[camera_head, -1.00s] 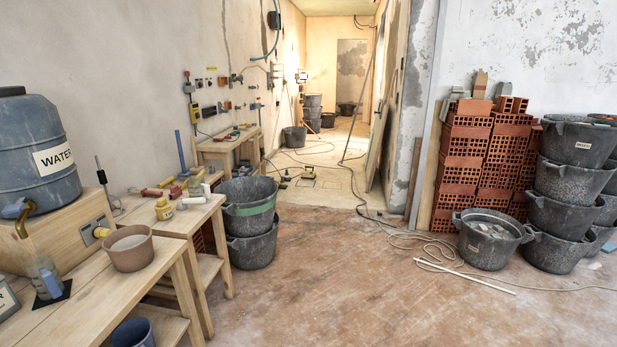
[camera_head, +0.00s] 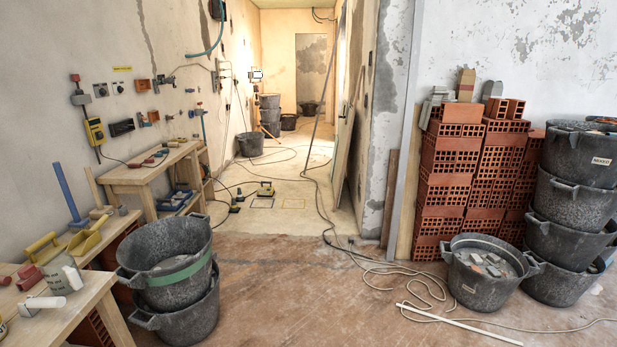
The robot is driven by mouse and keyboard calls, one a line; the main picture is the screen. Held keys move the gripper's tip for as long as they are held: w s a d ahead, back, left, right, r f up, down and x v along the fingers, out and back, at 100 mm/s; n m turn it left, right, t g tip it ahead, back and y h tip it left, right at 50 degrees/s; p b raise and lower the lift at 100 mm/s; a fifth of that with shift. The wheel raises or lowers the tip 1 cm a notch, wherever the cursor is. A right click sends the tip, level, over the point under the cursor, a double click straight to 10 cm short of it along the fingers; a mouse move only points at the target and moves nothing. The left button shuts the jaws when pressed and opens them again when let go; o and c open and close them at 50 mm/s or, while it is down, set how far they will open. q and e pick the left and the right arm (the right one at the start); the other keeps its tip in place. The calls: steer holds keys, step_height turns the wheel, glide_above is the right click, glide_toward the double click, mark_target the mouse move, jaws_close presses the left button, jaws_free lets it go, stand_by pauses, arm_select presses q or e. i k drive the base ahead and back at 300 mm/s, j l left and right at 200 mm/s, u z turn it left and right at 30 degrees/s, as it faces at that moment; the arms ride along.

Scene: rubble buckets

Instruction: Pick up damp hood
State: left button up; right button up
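I cannot make out anything in the camera_head view that is clearly a damp hood. Neither of my grippers is in view.
Stacked black buckets (camera_head: 168,262) stand beside the near bench. A rubble-filled bucket (camera_head: 487,285), a bucket stack (camera_head: 572,205) and a brick pile (camera_head: 462,175) stand at right. Cable (camera_head: 355,262) and a white strip (camera_head: 458,325) lie on the floor. The middle floor is open.

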mark_target(262, 192)
steer(key=i, duration=1.2)
steer(key=i+u, duration=0.1)
steer(key=i, duration=1.15)
steer(key=i+l, duration=0.2)
steer(key=i, duration=1)
steer(key=j+u, duration=0.05)
